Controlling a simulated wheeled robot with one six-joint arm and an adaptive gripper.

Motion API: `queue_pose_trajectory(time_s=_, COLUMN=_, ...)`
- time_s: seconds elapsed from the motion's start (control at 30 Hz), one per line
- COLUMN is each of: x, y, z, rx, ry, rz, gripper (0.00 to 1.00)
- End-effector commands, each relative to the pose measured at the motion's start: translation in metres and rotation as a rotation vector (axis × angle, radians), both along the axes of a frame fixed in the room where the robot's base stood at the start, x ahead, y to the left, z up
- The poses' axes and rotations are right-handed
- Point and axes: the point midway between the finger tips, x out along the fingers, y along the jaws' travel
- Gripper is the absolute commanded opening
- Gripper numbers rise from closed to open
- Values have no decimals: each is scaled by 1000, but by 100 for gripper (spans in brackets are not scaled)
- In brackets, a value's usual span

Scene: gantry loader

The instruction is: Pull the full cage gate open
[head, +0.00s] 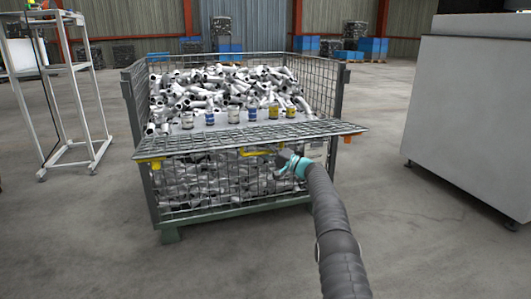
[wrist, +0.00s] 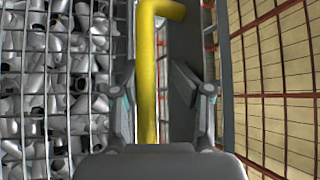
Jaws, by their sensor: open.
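The full cage (head: 142,95) is a wire-mesh crate heaped with grey metal pipe fittings. Its gate (head: 215,140) is a mesh panel at the front, tilted outward and close to level. A yellow handle (head: 258,152) is on the gate's front edge. My gripper (head: 287,158) is at the right end of this handle. In the wrist view the yellow handle (wrist: 147,60) runs between the two open fingers of my gripper (wrist: 156,88), with gaps beside it. Whether a finger touches it cannot be told.
Several small blue and yellow cups (head: 233,114) stand on a grey sheet (head: 215,122) behind the gate. A large grey cabinet (head: 465,110) stands at the right and a white frame cart (head: 50,100) at the left. The floor in front of the cage is clear.

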Motion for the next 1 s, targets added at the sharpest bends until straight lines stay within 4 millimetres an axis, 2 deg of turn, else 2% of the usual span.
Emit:
queue_pose_trajectory(time_s=0.03, x=-1, y=-2, z=4, rx=3, ry=-4, rz=-2, gripper=43)
queue_pose_trajectory(time_s=0.4, x=-12, y=-23, z=0, rx=3, ry=-4, rz=-1, gripper=43)
queue_pose_trajectory(time_s=0.8, x=-41, y=-83, z=-19, rx=2, ry=-2, rz=-4, gripper=43)
queue_pose_trajectory(time_s=1.0, x=-51, y=-97, z=-27, rx=1, ry=-1, rz=1, gripper=43)
